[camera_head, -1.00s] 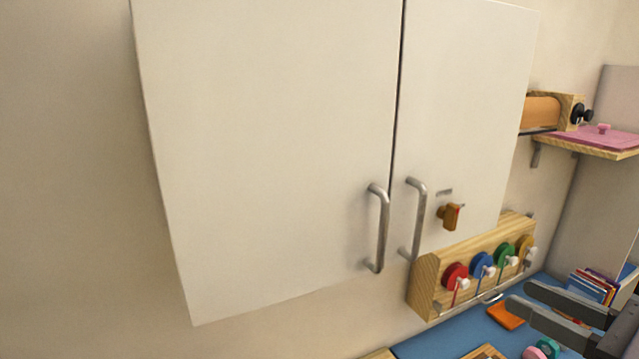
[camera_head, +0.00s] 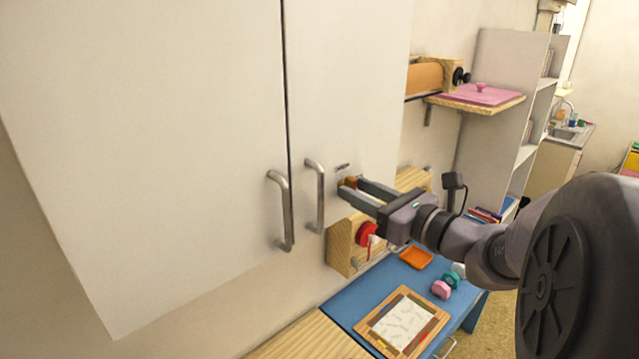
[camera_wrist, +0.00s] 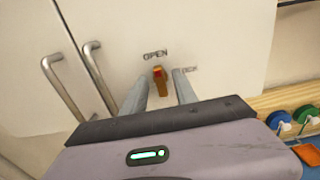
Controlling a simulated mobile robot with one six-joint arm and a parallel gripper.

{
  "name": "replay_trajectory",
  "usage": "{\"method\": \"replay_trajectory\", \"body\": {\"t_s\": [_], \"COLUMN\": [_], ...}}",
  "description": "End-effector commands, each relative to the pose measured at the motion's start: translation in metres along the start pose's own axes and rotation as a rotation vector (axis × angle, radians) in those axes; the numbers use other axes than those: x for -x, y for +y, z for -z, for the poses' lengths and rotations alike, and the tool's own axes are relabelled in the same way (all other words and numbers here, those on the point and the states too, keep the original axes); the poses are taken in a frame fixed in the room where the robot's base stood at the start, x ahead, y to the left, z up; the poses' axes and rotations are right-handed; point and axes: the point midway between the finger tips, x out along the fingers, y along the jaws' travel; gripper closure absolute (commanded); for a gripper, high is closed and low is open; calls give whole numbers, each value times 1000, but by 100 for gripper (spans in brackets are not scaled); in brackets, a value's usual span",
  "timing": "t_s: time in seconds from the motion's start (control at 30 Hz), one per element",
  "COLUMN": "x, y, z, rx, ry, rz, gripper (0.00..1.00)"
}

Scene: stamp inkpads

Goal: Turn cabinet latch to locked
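The cabinet (camera_head: 190,130) has two closed white doors with metal handles. Its wooden latch (camera_head: 348,184) sits on the right door, right of that door's handle (camera_head: 316,196). In the wrist view the latch (camera_wrist: 159,78) stands roughly upright, with a red mark near its top, just under the word OPEN (camera_wrist: 155,54). A second label (camera_wrist: 188,70) to its right is partly covered by a finger. My gripper (camera_wrist: 160,85) is open, its fingers on either side of the latch. A gap shows on both sides in the wrist view; I cannot tell if either finger touches.
Below the cabinet is a wooden rack (camera_head: 343,248) with coloured round pieces. A blue table (camera_head: 345,308) holds a framed sheet (camera_head: 402,322), an orange pad (camera_head: 415,257) and small stamps. A shelf (camera_head: 475,103) juts out right of the cabinet.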

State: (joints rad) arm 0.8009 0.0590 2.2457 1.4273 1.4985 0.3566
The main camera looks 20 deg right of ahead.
Motion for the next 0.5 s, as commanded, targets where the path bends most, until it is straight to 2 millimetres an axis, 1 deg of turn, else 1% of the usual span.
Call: {"method": "replay_trajectory", "body": {"t_s": [0.17, 0.2, 0.37, 0.5], "x": [0, 0, 0, 0], "y": [0, 0, 0, 0], "z": [0, 0, 0, 0], "rx": [0, 1, 1, 1], "ry": [0, 0, 0, 0], "rz": [0, 0, 0, 0], "gripper": [65, 67, 99, 100]}}
